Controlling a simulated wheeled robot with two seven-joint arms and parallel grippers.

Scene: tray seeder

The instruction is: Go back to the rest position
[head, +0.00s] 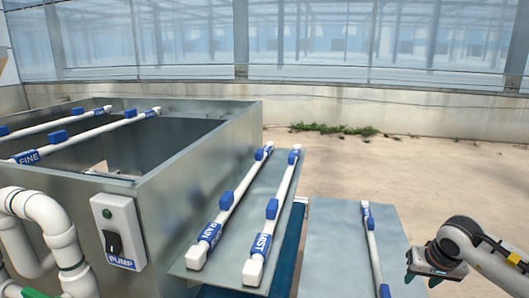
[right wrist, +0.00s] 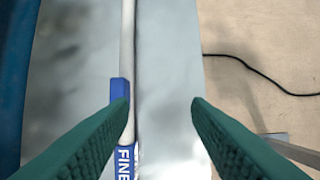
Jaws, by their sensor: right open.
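My right gripper (head: 422,281) is open and empty at the lower right of the head view, beside the right edge of the grey side table (head: 335,240). In the right wrist view its green fingers (right wrist: 160,103) stand wide apart. A white bar (head: 372,240) with blue clips lies along that table, left of the gripper. In the right wrist view a white bar with a blue FINE label (right wrist: 124,160) runs past the left fingertip, which overlaps its blue part; contact cannot be told. My left gripper is not in view.
A metal tank (head: 195,160) stands at left with white bars across it, one labelled FINE (head: 25,158). RAIN (head: 227,205) and MIST (head: 270,220) bars lie on its side shelf. A PUMP switch box (head: 119,230) and white pipes are in front. A black cable (right wrist: 262,75) lies on the floor.

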